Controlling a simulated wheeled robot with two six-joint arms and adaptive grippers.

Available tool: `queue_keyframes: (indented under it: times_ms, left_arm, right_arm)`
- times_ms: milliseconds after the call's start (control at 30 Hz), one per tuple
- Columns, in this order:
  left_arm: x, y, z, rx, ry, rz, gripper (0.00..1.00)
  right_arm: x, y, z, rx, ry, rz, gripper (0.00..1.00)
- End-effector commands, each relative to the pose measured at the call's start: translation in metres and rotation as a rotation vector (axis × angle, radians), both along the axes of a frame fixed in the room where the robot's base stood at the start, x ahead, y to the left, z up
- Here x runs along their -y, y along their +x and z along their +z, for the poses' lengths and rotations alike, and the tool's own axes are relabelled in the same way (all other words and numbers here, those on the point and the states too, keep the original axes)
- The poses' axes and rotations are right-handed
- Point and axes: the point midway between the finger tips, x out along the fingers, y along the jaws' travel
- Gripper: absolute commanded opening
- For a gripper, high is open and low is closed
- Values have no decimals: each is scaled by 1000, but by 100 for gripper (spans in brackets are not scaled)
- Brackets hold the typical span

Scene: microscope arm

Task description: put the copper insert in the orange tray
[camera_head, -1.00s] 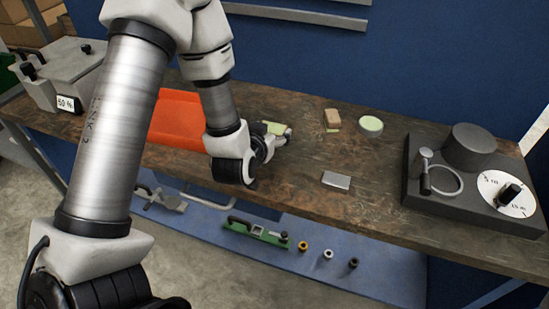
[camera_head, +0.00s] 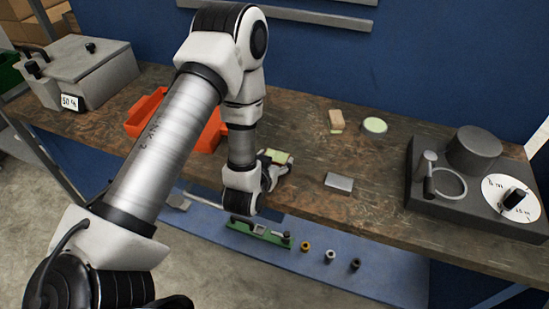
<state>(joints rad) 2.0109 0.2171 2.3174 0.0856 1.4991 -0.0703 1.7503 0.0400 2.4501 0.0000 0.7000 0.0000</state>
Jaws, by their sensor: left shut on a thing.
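The orange tray (camera_head: 145,110) lies on the wooden bench at the left, partly hidden behind my left arm. My left gripper (camera_head: 277,170) is low over the bench, right of the tray and apart from it. It is shut on a pale green piece (camera_head: 278,156) that shows at its fingers. The fingers and arm hide part of this piece. My right gripper is not in view.
A tan block (camera_head: 336,120), a pale green disc (camera_head: 375,125) and a silver block (camera_head: 339,182) lie right of the gripper. A dark dial device (camera_head: 470,190) stands at the right, a grey box (camera_head: 85,70) at the left. A lower blue shelf holds a green tool (camera_head: 258,237) and small rings.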

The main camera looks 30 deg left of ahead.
Motion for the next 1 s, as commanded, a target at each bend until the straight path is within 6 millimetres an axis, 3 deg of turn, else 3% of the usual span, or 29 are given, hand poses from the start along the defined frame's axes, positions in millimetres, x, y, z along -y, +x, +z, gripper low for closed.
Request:
queue_keyframes:
  times_ms: [300,333,367,400,767,867,1000]
  left_arm:
    - [0,1,-4,3,0,0,8]
    - [0,0,-4,1,0,0,83]
    - [0,0,-3,1,0,0,94]
    - [0,0,-3,1,0,0,98]
    - [1,-2,-3,0,0,-1,98]
    - [4,-13,0,-1,-1,-1,98]
    - [13,-42,9,-4,0,-4,98]
  right_arm:
    - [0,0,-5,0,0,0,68]
    - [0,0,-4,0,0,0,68]
    - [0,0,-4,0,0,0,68]
    - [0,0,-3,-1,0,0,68]
    - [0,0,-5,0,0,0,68]
    - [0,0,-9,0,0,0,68]
    - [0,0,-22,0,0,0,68]
